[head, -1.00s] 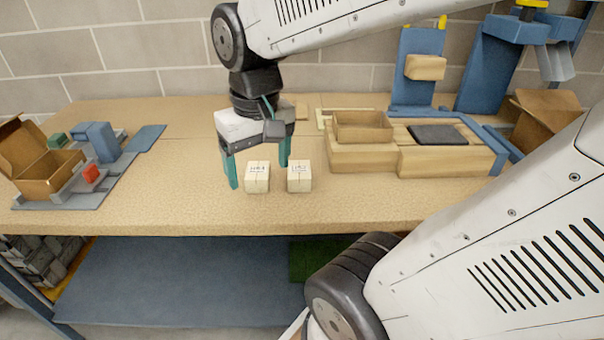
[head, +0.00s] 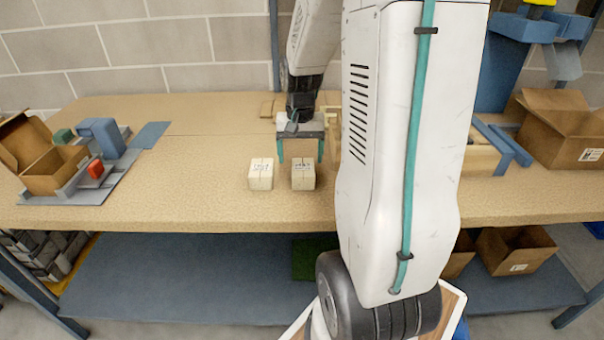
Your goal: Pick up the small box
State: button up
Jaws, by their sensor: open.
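Two small pale boxes with printed labels stand side by side near the front of the tan tabletop. One is the left small box (head: 260,174) and the other is the right small box (head: 303,175), with a narrow gap between them. My gripper (head: 301,159) is open, with its teal fingers pointing down. It is lined up with the right box, its fingers spread to either side of the box's top in the picture. I cannot tell whether the fingers are above or behind the box. Nothing shows between the fingers.
An open brown carton (head: 52,172) and grey-blue fixtures (head: 103,138) stand at the left. Another open carton (head: 562,128) stands at the right. My arm hides much of the bench's right half. The tabletop (head: 190,180) left of the boxes is clear.

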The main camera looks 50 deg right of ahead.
aim_at(303, 167)
jog(key=f, duration=0.5)
jog(key=shift+s+d, duration=0.1)
jog(key=shift+s, duration=0.2)
jog(key=c, duration=1.1)
jog(key=shift+r, duration=0.1)
jog(key=shift+r, duration=0.1)
